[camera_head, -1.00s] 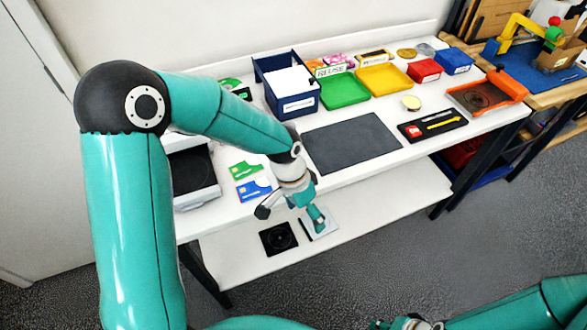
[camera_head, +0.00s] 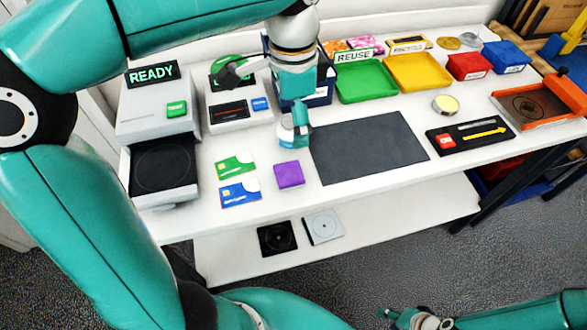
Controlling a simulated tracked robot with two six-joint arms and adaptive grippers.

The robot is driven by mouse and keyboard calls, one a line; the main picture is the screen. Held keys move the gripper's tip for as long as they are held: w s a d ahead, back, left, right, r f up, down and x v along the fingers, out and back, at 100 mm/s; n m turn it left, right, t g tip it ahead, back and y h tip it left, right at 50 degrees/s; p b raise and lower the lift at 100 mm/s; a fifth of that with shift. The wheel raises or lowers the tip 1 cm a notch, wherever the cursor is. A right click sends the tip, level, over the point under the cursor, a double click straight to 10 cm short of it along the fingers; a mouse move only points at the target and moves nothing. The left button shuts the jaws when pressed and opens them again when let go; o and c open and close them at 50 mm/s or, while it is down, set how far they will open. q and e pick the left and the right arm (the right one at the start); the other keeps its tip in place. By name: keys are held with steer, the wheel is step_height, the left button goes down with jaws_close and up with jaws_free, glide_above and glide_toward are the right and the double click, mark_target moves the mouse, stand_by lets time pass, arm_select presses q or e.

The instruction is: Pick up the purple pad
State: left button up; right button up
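The purple pad (camera_head: 289,174) lies flat on the white table (camera_head: 350,189), right of the green card and the blue card and left of the dark grey mat. My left gripper (camera_head: 297,126) is above the table just behind the pad, apart from it in the picture. Its fingers point down and overlap in this view, so their opening is unclear; I see nothing held. My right gripper (camera_head: 388,314) is low at the bottom edge, away from the table and partly cut off. Its finger opening is too small to judge.
The green card (camera_head: 236,166) and blue card (camera_head: 240,193) lie beside the pad. The dark mat (camera_head: 368,147) is to the right. A device reading READY (camera_head: 157,122) stands left. Bins line the back, including a green tray (camera_head: 365,82). A lower shelf (camera_head: 370,222) holds two square items.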

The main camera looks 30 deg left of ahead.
arm_select(q)
steer(key=b, duration=0.1)
glide_above(289, 172)
steer(key=f, duration=0.9)
steer(key=shift+w+d+f, duration=0.1)
steer(key=shift+d+f, duration=0.15)
steer(key=shift+f, duration=0.15)
steer(key=f, duration=0.5)
steer(key=shift+s+a, duration=0.2)
steer(key=shift+a, duration=0.05)
steer(key=shift+f, duration=0.45)
steer(key=shift+w, duration=0.1)
steer(key=c, duration=1.3)
steer(key=shift+r, duration=0.15)
step_height(289, 172, up, 20)
steer(key=p, duration=0.2)
